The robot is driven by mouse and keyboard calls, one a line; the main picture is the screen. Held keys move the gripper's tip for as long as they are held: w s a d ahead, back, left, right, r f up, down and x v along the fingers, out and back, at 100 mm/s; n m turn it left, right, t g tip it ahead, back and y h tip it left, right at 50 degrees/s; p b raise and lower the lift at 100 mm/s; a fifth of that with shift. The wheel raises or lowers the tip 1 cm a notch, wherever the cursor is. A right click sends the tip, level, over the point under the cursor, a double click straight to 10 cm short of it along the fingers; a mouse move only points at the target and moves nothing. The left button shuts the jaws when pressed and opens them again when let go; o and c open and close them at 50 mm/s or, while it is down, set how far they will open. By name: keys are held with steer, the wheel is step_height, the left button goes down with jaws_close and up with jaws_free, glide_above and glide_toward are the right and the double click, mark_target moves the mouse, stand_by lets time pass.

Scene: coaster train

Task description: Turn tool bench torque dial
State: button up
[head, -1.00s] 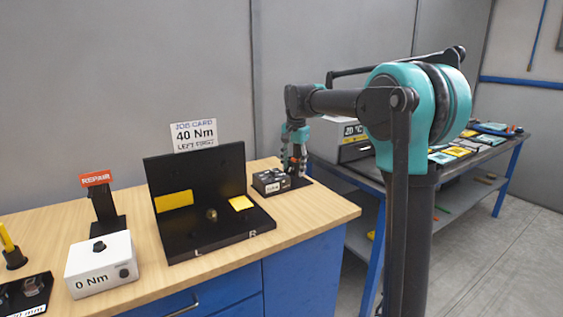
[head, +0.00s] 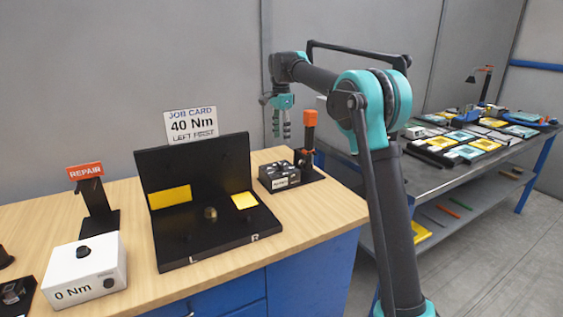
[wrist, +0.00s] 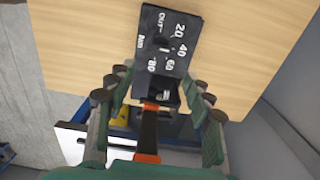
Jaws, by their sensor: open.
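A black dial box (head: 279,177) sits on the right part of the wooden bench. In the wrist view its face (wrist: 165,45) carries the marks 20, 40, 60, 80 and "OUT" around a small dial (wrist: 164,46); I cannot read the setting. My gripper (head: 281,135) is open and empty, pointing down above and behind the box. In the wrist view the open fingers (wrist: 155,95) flank an upright orange-and-black tool (wrist: 149,130) seen below, apart from it. In the head view that tool (head: 309,130) stands right of my gripper beside the box.
A black L-shaped fixture (head: 195,190) with a "40 Nm LEFT FIRST" job card (head: 192,126) stands mid-bench. A white "0 Nm" box (head: 85,272) and a red "REPAIR" sign (head: 85,170) are to the left. A second bench (head: 470,150) with coloured items lies right.

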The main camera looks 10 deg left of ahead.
mark_target(280, 166)
step_height(280, 166, down, 11)
steer(key=shift+f, duration=0.15)
stand_by(0.4)
steer(key=c, duration=1.2)
